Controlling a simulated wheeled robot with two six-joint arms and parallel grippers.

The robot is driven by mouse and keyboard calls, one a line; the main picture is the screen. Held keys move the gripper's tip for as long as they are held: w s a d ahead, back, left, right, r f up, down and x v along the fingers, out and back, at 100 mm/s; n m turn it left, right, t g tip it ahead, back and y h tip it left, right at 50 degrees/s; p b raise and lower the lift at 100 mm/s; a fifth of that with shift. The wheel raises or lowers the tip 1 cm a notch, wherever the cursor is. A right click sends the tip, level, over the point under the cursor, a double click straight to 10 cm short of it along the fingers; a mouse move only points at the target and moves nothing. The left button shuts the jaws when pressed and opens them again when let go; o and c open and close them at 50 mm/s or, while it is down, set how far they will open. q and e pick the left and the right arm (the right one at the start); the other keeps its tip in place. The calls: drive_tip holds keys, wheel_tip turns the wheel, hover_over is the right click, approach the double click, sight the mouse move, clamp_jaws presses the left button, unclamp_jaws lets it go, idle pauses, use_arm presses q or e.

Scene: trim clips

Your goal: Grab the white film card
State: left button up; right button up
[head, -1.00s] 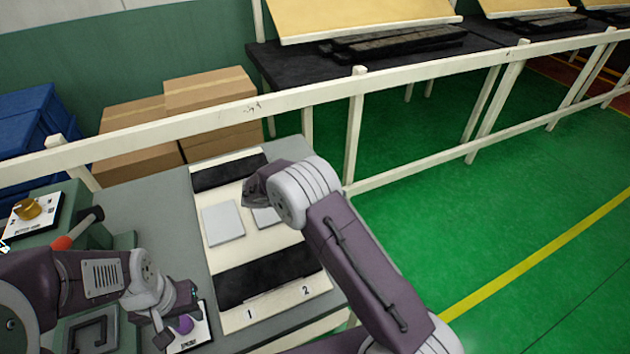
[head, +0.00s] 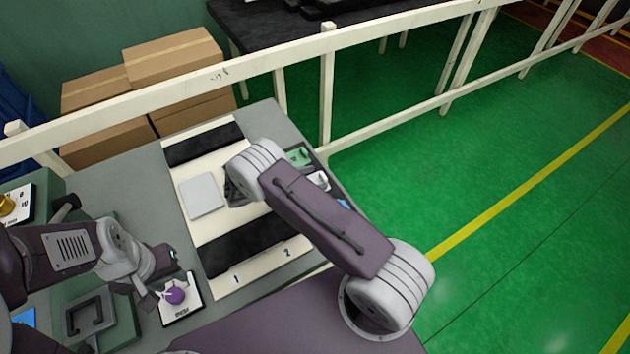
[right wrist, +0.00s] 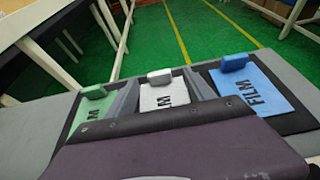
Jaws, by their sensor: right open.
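The white film card (right wrist: 170,97) with dark lettering and a white tab lies in the middle slot of a dark tray, between a green card (right wrist: 90,112) and a blue FILM card (right wrist: 258,88). In the head view a bit of the white card (head: 318,180) shows beside my right forearm, which hides part of the tray. My right gripper (head: 236,190) is over the pale board, left of the tray, partly hidden by its wrist. It is open and apart from the card. My left gripper (head: 148,285) is beside a purple knob (head: 175,295); its fingers are unclear.
The pale board (head: 220,280) carries dark strips and a grey-white square pad (head: 201,195). A white rail (head: 400,28) runs behind the table, with cardboard boxes (head: 175,65) beyond it. A plate with a gold knob (head: 10,205) is at the left.

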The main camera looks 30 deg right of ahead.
sight(321, 176)
drive_tip(key=x, duration=0.2)
drive_tip(key=shift+d, duration=0.35)
drive_tip(key=shift+w+d+f, duration=0.15)
drive_tip(key=shift+d+f, duration=0.15)
drive_tip(key=shift+a+r, duration=0.1)
drive_tip(key=shift+a, duration=0.05)
drive_tip(key=c, duration=1)
use_arm(q)
drive_tip(key=shift+d+r, duration=0.1)
drive_tip(key=shift+r, duration=0.5)
use_arm(e)
clamp_jaws()
drive_tip(key=shift+r, duration=0.35)
wheel_tip(321, 176, up, 3)
drive_tip(key=shift+b, duration=0.3)
use_arm(q)
drive_tip(key=shift+f+b, duration=0.4)
drive_tip(key=shift+f, duration=0.45)
use_arm(e)
drive_tip(key=s+d+r, duration=0.4)
drive_tip(key=s+r, duration=0.3)
drive_tip(key=s, duration=0.4)
